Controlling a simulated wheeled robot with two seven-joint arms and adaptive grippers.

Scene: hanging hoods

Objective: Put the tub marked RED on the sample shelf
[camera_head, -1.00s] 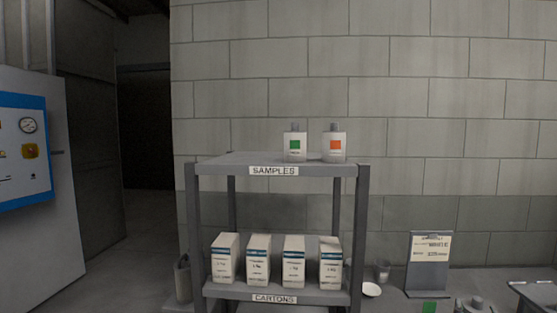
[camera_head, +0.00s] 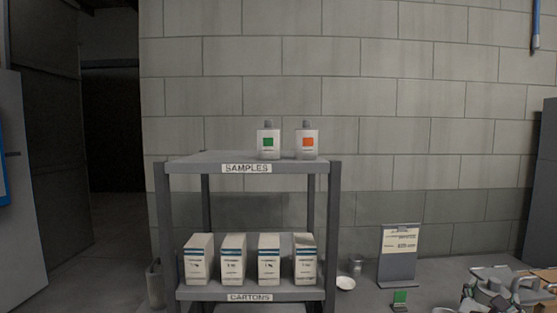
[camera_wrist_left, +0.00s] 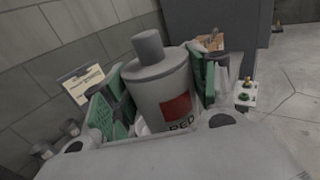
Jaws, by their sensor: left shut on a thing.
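The tub marked RED (camera_wrist_left: 157,94) is a white-grey bottle with a grey cap and a red square above the word. My left gripper (camera_wrist_left: 158,84) is shut on it, with green pads on either side of its body. The tub looks roughly upright in the left wrist view; its base is hidden. The sample shelf (camera_head: 195,163) is the top board of a grey rack, labelled SAMPLES. Two similar tubs stand there, one with a green square (camera_head: 268,143) and one with an orange square (camera_head: 307,143). My right gripper is not in view.
Several cartons (camera_head: 233,260) fill the lower shelf, labelled CARTONS. The top board is clear left of the tubs. A sign (camera_head: 399,255), a cup (camera_head: 357,265) and a dish (camera_head: 345,283) are right of the rack. Clutter (camera_head: 510,290) is at bottom right.

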